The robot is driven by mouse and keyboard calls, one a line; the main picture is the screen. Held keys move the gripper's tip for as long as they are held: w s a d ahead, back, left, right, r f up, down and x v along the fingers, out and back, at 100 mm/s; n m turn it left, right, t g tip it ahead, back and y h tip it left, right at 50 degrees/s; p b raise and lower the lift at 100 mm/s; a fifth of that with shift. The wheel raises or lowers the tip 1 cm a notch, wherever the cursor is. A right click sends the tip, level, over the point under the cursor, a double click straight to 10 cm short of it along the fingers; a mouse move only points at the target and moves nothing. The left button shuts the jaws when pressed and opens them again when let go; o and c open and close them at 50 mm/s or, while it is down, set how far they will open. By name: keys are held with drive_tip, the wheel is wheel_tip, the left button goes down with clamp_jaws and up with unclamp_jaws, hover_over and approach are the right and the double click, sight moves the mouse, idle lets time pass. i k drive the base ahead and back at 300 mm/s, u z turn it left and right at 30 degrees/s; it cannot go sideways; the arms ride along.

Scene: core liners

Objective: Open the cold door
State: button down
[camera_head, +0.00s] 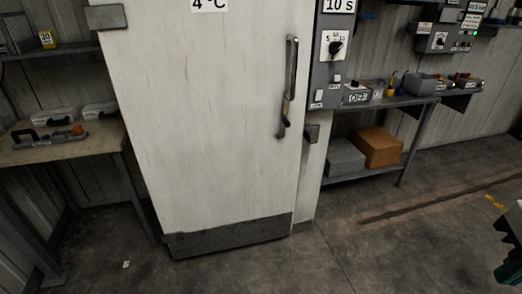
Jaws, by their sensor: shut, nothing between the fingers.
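The cold door (205,120) is a tall, worn white panel marked "4°C" at the top, with a dark kick plate (230,237) along its bottom. It stands upright and looks shut against its frame. A long vertical metal handle (290,75) is on its right side, with a darker lower end. A grey hinge-like block (106,17) is at the upper left. I cannot make out my gripper in this view, and nothing touches the handle.
A control box (328,55) with a dial and a "10 s" label is right of the door. A shelf holds a grey box (345,158) and a brown box (377,147). A bench (65,150) stands left. Floor before the door is clear. A dark-green object (511,255) cuts the right edge.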

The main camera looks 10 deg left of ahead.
sight(200, 86)
drive_tip(key=z, duration=0.45)
drive_tip(key=i, duration=0.7)
drive_tip(key=z, duration=0.5)
drive_tip(key=i, duration=1.7)
drive_tip(key=u, duration=1.3)
drive_tip(key=i, duration=0.65)
drive_tip(key=u, duration=0.65)
drive_tip(key=k, duration=0.25)
drive_tip(key=u, duration=0.05)
